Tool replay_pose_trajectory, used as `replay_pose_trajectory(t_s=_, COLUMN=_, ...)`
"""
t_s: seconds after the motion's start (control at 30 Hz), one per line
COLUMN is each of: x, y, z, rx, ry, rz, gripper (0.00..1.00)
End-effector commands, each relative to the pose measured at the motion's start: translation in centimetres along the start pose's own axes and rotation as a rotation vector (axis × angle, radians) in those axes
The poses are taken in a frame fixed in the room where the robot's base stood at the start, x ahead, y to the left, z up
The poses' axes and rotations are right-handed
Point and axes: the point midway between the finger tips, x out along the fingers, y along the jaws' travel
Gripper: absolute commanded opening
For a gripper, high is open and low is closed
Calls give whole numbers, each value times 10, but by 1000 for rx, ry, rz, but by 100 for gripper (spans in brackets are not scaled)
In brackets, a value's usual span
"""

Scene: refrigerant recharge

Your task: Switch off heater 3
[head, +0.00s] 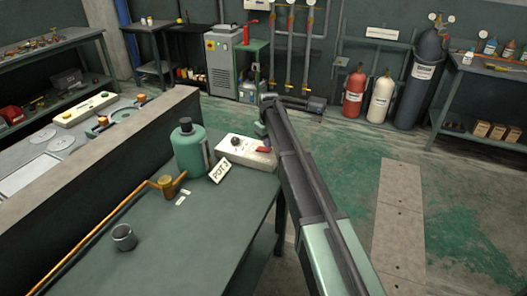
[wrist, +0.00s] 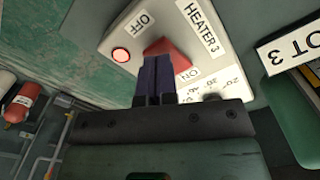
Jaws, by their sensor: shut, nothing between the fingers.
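The heater 3 control box (head: 240,147) is a pale box with a dark knob, standing on the green bench beside the POT 3 sign. In the wrist view its face (wrist: 125,38) carries the labels HEATER 3, OFF and ON. A red switch (wrist: 175,55) sits between OFF and ON; it also shows in the head view (head: 264,150). A round red lamp (wrist: 121,55) beside it looks lit. My gripper (wrist: 157,62) is shut and empty, its dark fingertips at the switch and covering part of it. I cannot tell whether they touch, nor which way the switch is set.
A green pot (head: 189,152) and the POT 3 sign (head: 220,171) stand left of the box. A brass-coloured pipe (head: 105,221) and a small grey cup (head: 123,237) are on the bench (head: 190,250). A low wall (head: 100,155) runs behind. The floor to the right is open.

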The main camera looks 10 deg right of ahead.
Motion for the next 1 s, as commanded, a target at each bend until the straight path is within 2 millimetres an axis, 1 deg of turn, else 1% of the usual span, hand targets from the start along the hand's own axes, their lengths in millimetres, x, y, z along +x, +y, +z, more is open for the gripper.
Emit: replay_pose_trajectory(t_s=1.0, x=16, y=0, z=0, rx=0, ry=0, rz=0, gripper=0)
